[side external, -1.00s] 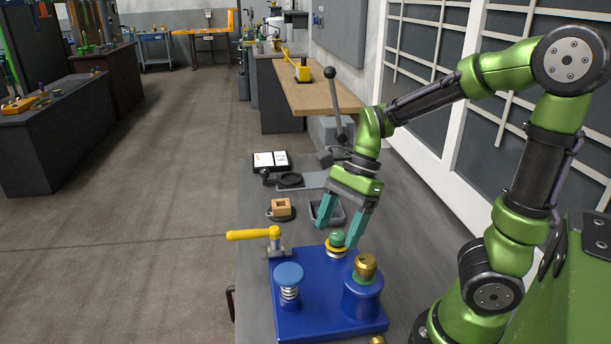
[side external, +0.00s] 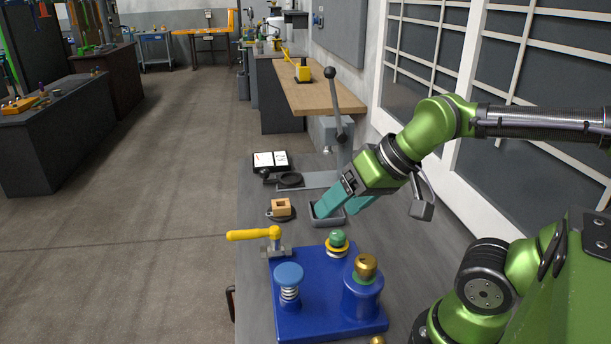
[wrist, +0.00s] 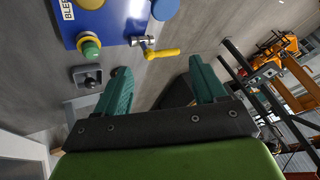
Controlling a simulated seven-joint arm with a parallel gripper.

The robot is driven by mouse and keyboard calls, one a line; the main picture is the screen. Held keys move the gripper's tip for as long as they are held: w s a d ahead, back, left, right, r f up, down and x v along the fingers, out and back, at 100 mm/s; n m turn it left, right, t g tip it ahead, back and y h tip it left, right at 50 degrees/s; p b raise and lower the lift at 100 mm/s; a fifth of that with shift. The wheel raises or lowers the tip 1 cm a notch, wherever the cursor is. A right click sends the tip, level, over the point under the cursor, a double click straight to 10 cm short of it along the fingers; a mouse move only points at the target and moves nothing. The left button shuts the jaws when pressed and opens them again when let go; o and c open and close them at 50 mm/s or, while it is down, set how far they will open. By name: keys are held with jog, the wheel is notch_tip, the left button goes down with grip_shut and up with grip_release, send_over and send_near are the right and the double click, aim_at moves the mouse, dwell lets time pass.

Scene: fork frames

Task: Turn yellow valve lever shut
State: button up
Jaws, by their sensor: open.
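The yellow valve lever (side external: 252,235) sticks out to the left from its metal fitting at the back left edge of the blue valve block (side external: 325,318). In the wrist view the yellow lever (wrist: 163,53) lies beyond my fingertips, apart from them. My gripper (side external: 328,205) has teal fingers, tilted down to the left. It is behind the block, over or near the small grey tray (side external: 340,217), to the right of the lever. In the wrist view my gripper (wrist: 160,80) is open, with nothing between its fingers.
The block carries a blue spring-mounted knob (side external: 289,273), a green knob (side external: 337,238) and a brass-topped cylinder (side external: 364,285). A wooden block (side external: 281,207) and a lever press (side external: 333,100) stand behind. The bench left of the wooden block is clear.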

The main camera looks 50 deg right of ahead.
jog(key=shift+f, duration=0.15)
jog(key=shift+c, duration=1.2)
jog(key=shift+w+d+f+g, duration=0.1)
jog(key=shift+w+f+g, duration=0.15)
jog(key=shift+w, duration=0.25)
jog(key=shift+w+f+g, duration=0.25)
jog(key=shift+w, duration=0.25)
jog(key=shift+c, duration=0.6)
jog(key=n+g+h, duration=0.1)
jog(key=n+g, duration=0.6)
jog(key=n, duration=0.2)
send_over(254, 234)
jog(key=w+d, duration=0.3)
jog(key=w, duration=0.1)
notch_tip(254, 234, up, 2)
jog(key=a+n, duration=0.1)
jog(key=n, duration=0.3)
jog(key=shift+g+y, duration=0.3)
jog(key=shift+g, duration=0.1)
jog(key=f, duration=0.5)
jog(key=s+a+f, duration=0.1)
jog(key=f, duration=0.4)
jog(key=a+f, duration=0.1)
jog(key=f, duration=0.4)
jog(key=shift+s+a+f, duration=0.2)
jog(key=shift+s+a, duration=0.05)
jog(key=shift+s, duration=0.1)
grip_shut()
